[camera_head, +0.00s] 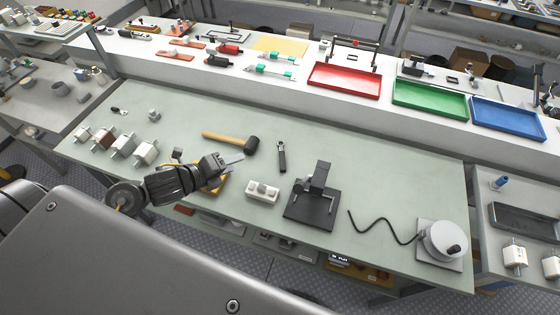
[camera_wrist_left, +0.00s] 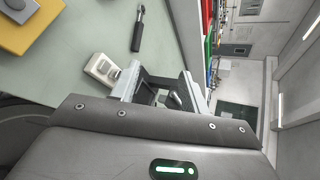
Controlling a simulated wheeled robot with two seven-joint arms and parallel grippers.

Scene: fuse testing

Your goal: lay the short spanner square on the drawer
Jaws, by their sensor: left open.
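The short spanner (camera_head: 281,157) is a small dark tool lying on the pale green bench top, right of the mallet. It also shows near the top of the left wrist view (camera_wrist_left: 137,30). My left gripper (camera_head: 236,159) is open over the bench, left of the spanner and apart from it. Nothing shows between its fingers. It hides part of a yellow block (camera_head: 222,184). I cannot clearly pick out the drawer; the space under the bench front is only partly seen. My right gripper is out of view.
A mallet (camera_head: 232,141) lies just behind my left gripper. A white block (camera_head: 262,191) and a black stand (camera_head: 312,203) are to its right. Red (camera_head: 345,82), green (camera_head: 430,99) and blue trays are on the raised shelf.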

